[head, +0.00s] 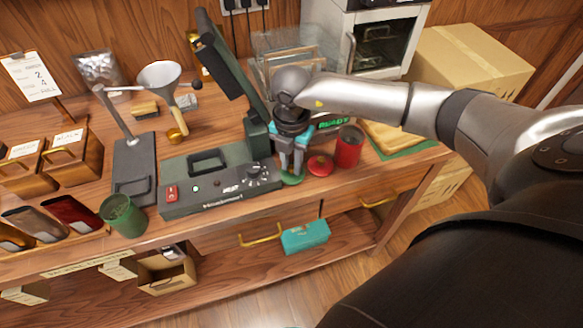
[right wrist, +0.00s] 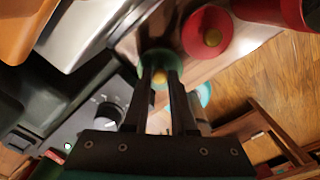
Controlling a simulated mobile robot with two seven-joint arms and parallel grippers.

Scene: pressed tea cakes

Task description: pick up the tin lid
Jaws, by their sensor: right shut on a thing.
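A green tin lid (head: 292,179) with a gold knob sits at the table's front edge, right of the press machine. My right gripper (head: 291,172) points down over it, with its fingers shut on the lid. In the right wrist view the green lid (right wrist: 158,58) shows behind the fingertips (right wrist: 160,76), with the gold knob between them. A red lid (head: 320,166) with a gold knob lies just to the right, apart from the fingers; it also shows in the right wrist view (right wrist: 205,30). My left gripper is not in view.
A red tin (head: 349,149) stands behind the red lid. The dark green press (head: 215,185) is close on the left, its upper plate raised. An open green tin (head: 122,217) stands at the left front. A teal box (head: 305,236) rests on the lower shelf.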

